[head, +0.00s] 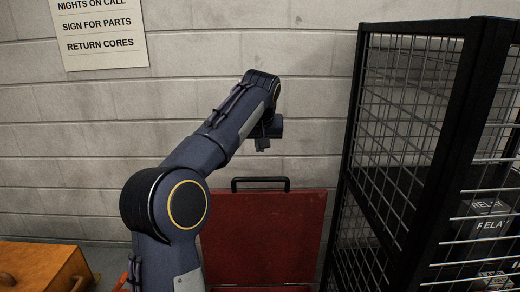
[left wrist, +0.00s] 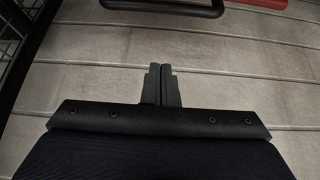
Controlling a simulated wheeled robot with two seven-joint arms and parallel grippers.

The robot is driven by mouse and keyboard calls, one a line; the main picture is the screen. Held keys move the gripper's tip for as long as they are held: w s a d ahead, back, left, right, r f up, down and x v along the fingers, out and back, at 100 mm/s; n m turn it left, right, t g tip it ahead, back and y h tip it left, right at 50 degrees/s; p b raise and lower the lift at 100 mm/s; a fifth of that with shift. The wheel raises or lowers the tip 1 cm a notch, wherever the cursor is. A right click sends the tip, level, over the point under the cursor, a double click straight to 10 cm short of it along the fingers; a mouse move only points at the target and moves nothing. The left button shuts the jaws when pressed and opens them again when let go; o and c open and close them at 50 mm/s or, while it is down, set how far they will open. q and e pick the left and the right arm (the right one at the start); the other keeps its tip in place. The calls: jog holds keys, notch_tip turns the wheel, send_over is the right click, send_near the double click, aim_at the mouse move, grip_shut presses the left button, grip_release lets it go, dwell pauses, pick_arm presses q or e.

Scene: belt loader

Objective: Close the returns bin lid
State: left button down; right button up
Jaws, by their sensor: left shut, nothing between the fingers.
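The returns bin's red lid (head: 272,235) stands raised, close to upright, in front of the block wall in the head view. A black bar handle (head: 260,180) is on its top edge. My left gripper (head: 262,146) is shut and empty, above the lid's handle and apart from it. In the left wrist view the shut fingers (left wrist: 160,84) point toward the wall. The handle (left wrist: 185,12) and a strip of red lid (left wrist: 265,3) show at that view's top edge. My left arm covers the lid's left side. The bin's body is not clearly visible.
A black wire-mesh cage (head: 405,140) with boxes (head: 485,225) stands close to the lid's right. A wooden cabinet (head: 40,268) is at lower left. A sign (head: 98,32) hangs on the block wall (head: 310,70). There is open space above the lid.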

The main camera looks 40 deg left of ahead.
pick_arm(q)
notch_tip(320, 180, down, 9)
jog(key=w+p, duration=0.1)
jog(key=shift+a, duration=0.45)
dwell(0.4)
